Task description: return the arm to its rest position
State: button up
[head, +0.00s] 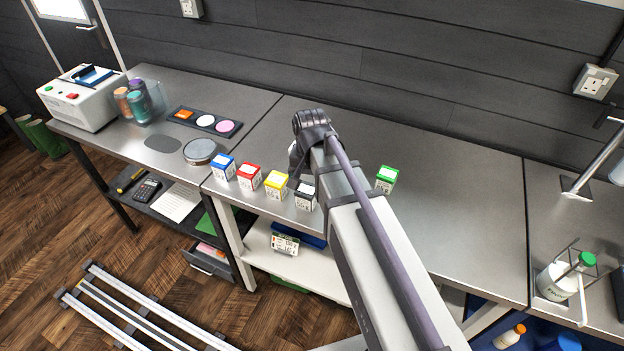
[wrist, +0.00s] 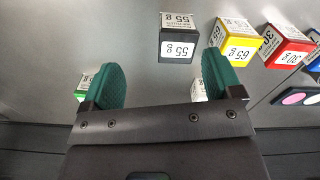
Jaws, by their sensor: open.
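My arm reaches across the middle bench in the head view; its wrist end is partly hidden behind its own link. In the wrist view my gripper (wrist: 163,64) shows two green finger pads, wide apart, with nothing held between them. A black box (head: 304,196) stands near the bench's front edge, close to the arm; it also shows beyond the fingertips in the wrist view (wrist: 178,38). A yellow box (head: 276,184), a red box (head: 250,176) and a blue box (head: 222,167) stand in a row to its left. A green box (head: 386,179) stands right of the arm.
A rack with a bottle (head: 556,282) stands at right. Bare bench lies right of the green box.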

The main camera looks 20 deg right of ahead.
jog(key=s+n+b, duration=0.1)
jog(key=s+n, duration=0.4)
jog(key=s, duration=0.5)
jog(key=shift+f, duration=0.45)
